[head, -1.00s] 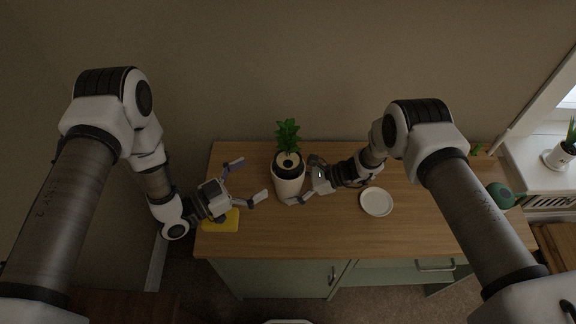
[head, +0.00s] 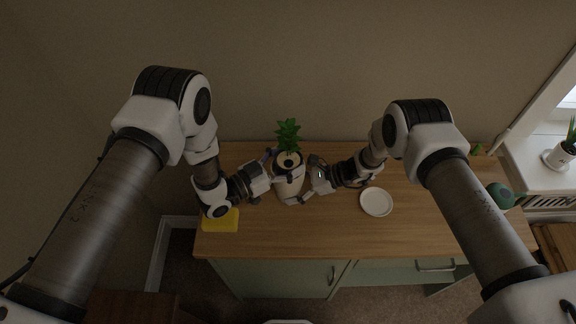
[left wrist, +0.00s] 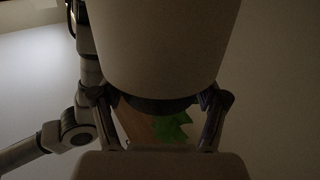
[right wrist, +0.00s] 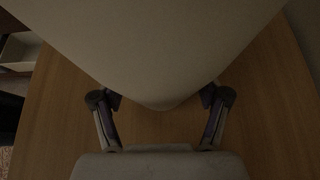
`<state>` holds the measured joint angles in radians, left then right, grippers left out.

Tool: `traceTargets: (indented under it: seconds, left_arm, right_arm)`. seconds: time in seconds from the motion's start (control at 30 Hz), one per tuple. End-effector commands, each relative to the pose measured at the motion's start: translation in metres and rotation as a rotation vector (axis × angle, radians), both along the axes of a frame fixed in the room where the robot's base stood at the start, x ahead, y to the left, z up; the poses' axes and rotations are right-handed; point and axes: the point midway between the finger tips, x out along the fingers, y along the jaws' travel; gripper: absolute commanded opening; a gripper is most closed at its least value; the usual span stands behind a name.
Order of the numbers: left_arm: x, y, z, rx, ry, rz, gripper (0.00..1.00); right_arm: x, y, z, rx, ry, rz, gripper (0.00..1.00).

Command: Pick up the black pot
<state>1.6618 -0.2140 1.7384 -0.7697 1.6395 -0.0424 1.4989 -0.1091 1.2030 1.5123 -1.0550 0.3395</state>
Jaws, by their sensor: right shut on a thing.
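A white planter (head: 291,187) stands on the wooden sideboard with a dark band, the black pot (head: 289,169), at its top and a green plant (head: 288,135) rising from it. My left gripper (head: 275,167) is at the planter's left, near the top. In the left wrist view its open fingers lie on either side of the black pot (left wrist: 158,104); contact is unclear. My right gripper (head: 304,182) is shut on the white planter from the right. The planter fills the upper part of the right wrist view (right wrist: 160,40).
A white saucer (head: 376,202) lies to the right on the sideboard (head: 330,235). A yellow object (head: 222,221) lies at its front left, under my left arm. A green round object (head: 500,196) is at the far right. The front middle of the top is clear.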

Motion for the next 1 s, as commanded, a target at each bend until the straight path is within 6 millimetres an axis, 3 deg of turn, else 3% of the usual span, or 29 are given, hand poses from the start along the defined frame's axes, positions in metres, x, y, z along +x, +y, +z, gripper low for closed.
traceTargets:
  seconds: [0.37, 0.47, 0.77, 1.0]
  left_arm:
    - [0.000, 0.000, 0.005, 0.000, -0.001, 0.000, 0.27]
    - [0.001, 0.000, 0.019, 0.000, -0.004, -0.001, 0.27]
    - [0.000, 0.000, 0.088, -0.001, -0.004, -0.001, 0.27]
    - [0.000, 0.000, 0.100, -0.003, 0.001, -0.001, 0.27]
  right_arm:
    - [0.000, 0.000, 0.000, 0.000, 0.000, 0.000, 0.55]
    - [0.000, 0.000, 0.000, 0.000, 0.000, 0.000, 0.55]
    - [0.000, 0.000, 0.000, 0.000, 0.000, 0.000, 0.55]
    - [0.000, 0.000, 0.000, 0.000, 0.000, 0.000, 0.55]
